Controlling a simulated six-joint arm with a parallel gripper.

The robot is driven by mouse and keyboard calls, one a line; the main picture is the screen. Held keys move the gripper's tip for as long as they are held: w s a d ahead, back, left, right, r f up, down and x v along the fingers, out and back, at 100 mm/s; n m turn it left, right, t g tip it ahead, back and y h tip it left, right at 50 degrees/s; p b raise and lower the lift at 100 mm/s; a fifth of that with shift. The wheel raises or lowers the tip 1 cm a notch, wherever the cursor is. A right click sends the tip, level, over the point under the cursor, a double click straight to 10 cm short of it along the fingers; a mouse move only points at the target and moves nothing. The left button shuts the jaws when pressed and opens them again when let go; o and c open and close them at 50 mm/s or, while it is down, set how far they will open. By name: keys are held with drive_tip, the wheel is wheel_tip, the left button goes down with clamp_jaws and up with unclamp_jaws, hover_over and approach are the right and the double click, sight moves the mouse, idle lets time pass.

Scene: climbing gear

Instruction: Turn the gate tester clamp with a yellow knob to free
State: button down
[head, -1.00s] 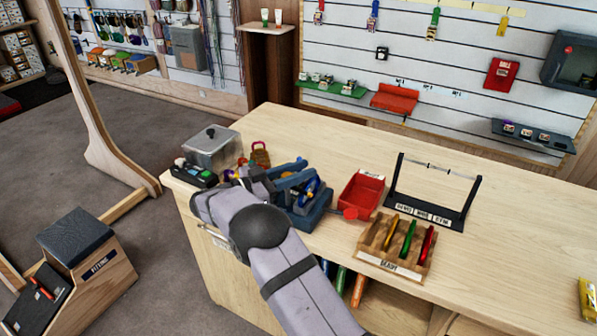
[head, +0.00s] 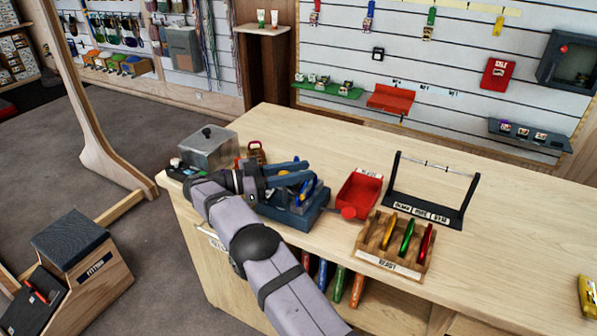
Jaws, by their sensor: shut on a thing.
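The gate tester (head: 298,222) is a dark blue-grey block on the near left part of the counter. Blue and yellow parts show at its upper right, among them a small yellow piece (head: 308,186), which looks like the clamp's knob. My gripper (head: 311,170) reaches over the tester from the left, its two dark blue-grey fingers pointing right. The fingers are shut on the yellow knob, as far as this small view shows. The wrist and fingers hide much of the tester's top, so the clamp's exact angle cannot be told.
A red tray (head: 359,193) stands just right of the tester. A wooden rack (head: 393,262) with coloured pieces and a dark stand (head: 432,205) with a bar are farther right. The counter's right side is mostly clear.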

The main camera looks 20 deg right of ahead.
drive_tip(key=shift+r, duration=0.1)
drive_tip(key=c, duration=1.5)
unclamp_jaws()
wheel_tip(320, 180, up, 10)
drive_tip(key=shift+b, duration=0.6)
